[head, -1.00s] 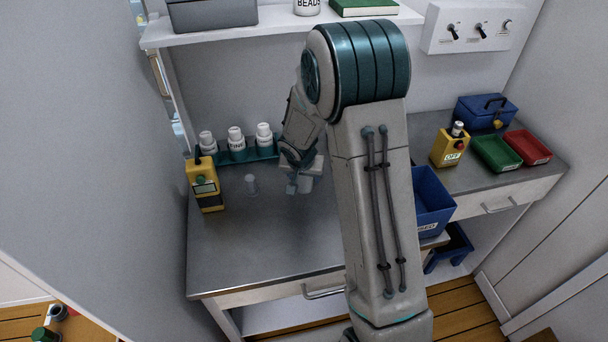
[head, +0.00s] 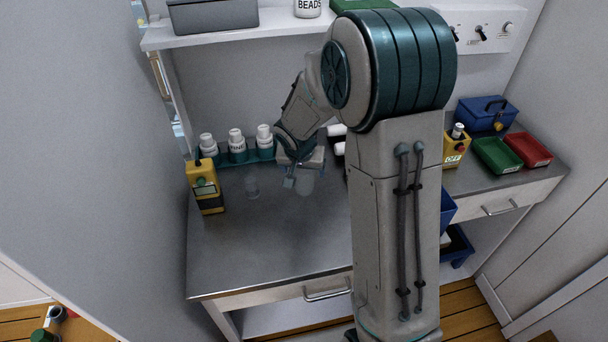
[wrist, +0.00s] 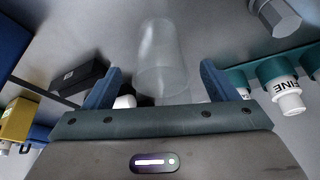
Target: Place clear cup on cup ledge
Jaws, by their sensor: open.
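A clear cup (wrist: 162,55) stands between and just beyond the two blue fingers of my gripper (wrist: 160,88) in the wrist view. It shows faintly in the head view (head: 305,183), under my gripper (head: 297,178), above or on the grey worktop. My gripper is open, with a gap on each side of the cup. A second small, see-through piece (head: 252,187) stands on the worktop to the left; a grey faceted piece (wrist: 281,17) at the wrist view's upper right may be the same one. I cannot tell which part is the cup ledge.
A teal rack (head: 262,155) with white bottles (head: 236,140) is along the back wall. A yellow device (head: 205,187) stands at the left. Green (head: 497,154) and red trays (head: 528,149) and a blue box (head: 486,113) are at the right. The worktop's front (head: 265,250) is clear.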

